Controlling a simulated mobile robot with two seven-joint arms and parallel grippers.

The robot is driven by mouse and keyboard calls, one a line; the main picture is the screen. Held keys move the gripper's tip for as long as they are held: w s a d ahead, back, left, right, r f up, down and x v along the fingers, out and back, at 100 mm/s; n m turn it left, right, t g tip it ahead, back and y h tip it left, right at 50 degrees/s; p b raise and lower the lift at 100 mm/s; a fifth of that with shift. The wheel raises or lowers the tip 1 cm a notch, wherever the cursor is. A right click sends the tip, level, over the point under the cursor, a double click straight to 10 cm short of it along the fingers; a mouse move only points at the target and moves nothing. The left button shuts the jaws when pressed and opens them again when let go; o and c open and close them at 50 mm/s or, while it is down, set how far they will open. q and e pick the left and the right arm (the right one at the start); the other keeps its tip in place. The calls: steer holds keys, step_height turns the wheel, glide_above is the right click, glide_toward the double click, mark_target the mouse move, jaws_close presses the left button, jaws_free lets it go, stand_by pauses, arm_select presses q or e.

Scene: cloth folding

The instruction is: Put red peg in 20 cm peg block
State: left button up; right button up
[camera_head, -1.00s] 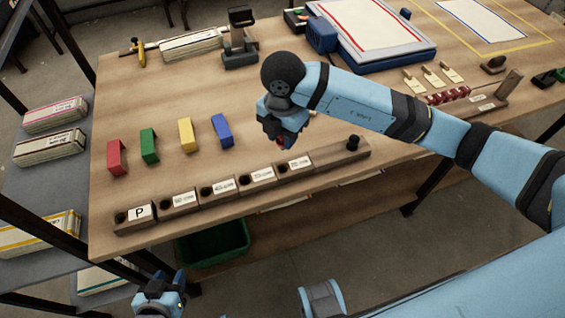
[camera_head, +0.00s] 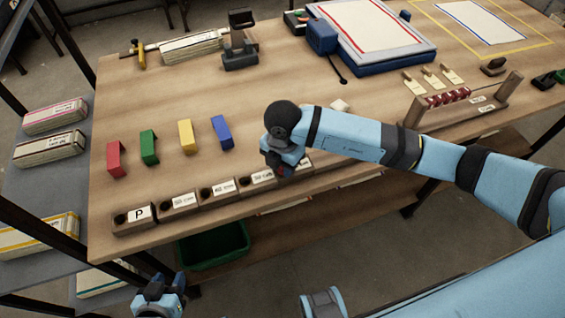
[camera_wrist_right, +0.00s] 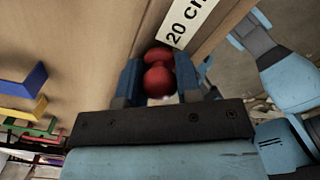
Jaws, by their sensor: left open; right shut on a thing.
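My right gripper (camera_head: 283,174) is shut on the red peg and sits low over the row of wooden peg blocks, at the 20 cm block. In the right wrist view the rounded red peg (camera_wrist_right: 158,78) shows between the fingers of the right gripper (camera_wrist_right: 158,85). The label of the 20 cm peg block (camera_wrist_right: 190,25) lies just beyond the peg. The block's hole is hidden, so I cannot tell whether the peg is in it. My left gripper (camera_head: 165,287) is open and empty at the bottom left of the head view, off the table.
Neighbouring blocks run left to the P block (camera_head: 132,218) along the front edge. Red (camera_head: 115,158), green (camera_head: 149,147), yellow (camera_head: 187,136) and blue (camera_head: 222,132) brackets stand behind them. A bead rack (camera_head: 450,98) stands right.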

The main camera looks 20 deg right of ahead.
steer(key=shift+f, duration=0.2)
steer(key=o, duration=0.9)
steer(key=shift+o, duration=0.2)
steer(key=shift+r, duration=0.15)
